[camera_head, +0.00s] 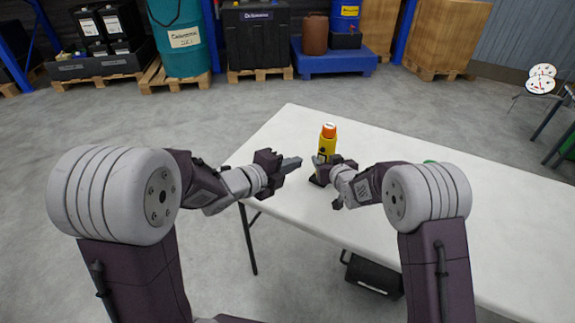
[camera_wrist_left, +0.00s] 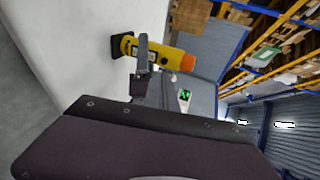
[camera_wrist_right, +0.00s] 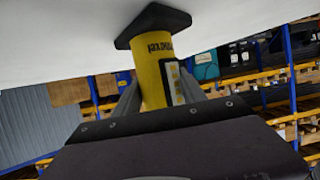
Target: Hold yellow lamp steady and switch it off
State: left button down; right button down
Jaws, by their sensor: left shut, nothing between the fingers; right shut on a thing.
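The yellow lamp (camera_head: 327,146) stands upright on the white table, with an orange top and a black base. My right gripper (camera_head: 319,162) is shut on its yellow body from the near side. In the right wrist view the lamp (camera_wrist_right: 152,75) rises between both fingers, near its black base (camera_wrist_right: 153,22). My left gripper (camera_head: 299,161) is shut and empty, just left of the lamp and apart from it in the head view. In the left wrist view its fingers (camera_wrist_left: 142,42) overlap the lamp (camera_wrist_left: 165,57).
The white table (camera_head: 480,205) is mostly bare to the right. A green thing (camera_head: 430,162) shows partly behind my right arm. A black box (camera_head: 372,273) lies under the table. Drums and crates on pallets stand far back, beyond open floor.

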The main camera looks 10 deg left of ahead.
jog(key=shift+d+f, duration=0.1)
pick_arm(q)
jog(key=v, duration=0.2)
jog(key=shift+s+a+r, duration=0.1)
jog(key=shift+s+a, duration=0.05)
jog(key=shift+s, duration=0.05)
pick_arm(e)
jog(key=c, duration=0.6)
grip_release()
jog(key=v, duration=1.2)
jog(key=shift+d, duration=0.1)
